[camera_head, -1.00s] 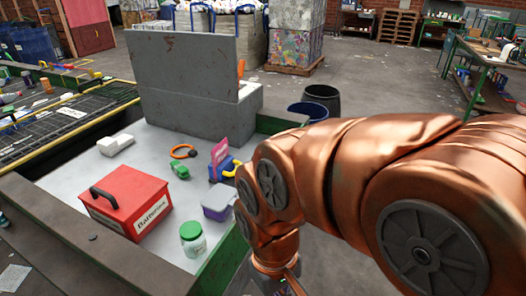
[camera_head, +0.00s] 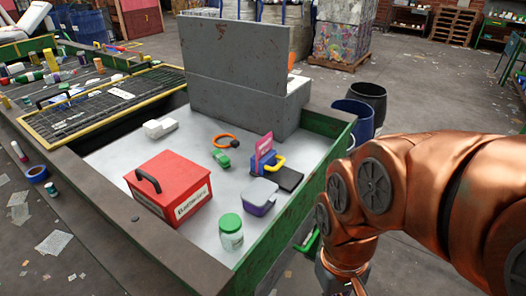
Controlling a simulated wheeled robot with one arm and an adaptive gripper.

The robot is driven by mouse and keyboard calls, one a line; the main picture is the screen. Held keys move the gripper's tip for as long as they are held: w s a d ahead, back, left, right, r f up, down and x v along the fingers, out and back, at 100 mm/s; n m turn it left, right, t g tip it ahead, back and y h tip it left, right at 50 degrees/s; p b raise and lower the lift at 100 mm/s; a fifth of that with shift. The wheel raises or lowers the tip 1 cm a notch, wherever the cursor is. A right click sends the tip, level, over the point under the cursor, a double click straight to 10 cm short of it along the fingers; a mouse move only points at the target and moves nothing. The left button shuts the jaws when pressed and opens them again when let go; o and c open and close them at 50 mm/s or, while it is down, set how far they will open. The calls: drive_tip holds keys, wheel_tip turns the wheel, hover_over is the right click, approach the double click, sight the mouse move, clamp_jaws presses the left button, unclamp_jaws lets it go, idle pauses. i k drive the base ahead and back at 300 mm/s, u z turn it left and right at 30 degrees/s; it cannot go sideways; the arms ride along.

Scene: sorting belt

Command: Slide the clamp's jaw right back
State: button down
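A blue piece with a yellow handle (camera_head: 268,164) stands on the grey table top, right of its middle. It has a pink upright plate and a flat black part at its right. It looks most like the clamp, but it is too small to be sure, and I cannot make out how far its jaw is open. My copper-coloured arm comes in from the right and bends down outside the table's right edge. Its end runs off the bottom of the picture, so my gripper's fingers do not show.
On the table top (camera_head: 112,158) are a red box (camera_head: 180,188), a green-lidded jar (camera_head: 231,232), a purple-grey tub (camera_head: 260,197), a green item (camera_head: 221,158), an orange ring (camera_head: 225,142) and a white block (camera_head: 160,127). A tall grey panel (camera_head: 235,65) stands behind. Dark bins (camera_head: 353,117) stand beyond.

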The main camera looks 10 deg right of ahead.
sight(265, 163)
drive_tip(key=z, duration=0.45)
drive_tip(key=i, duration=0.35)
drive_tip(key=u, duration=1.2)
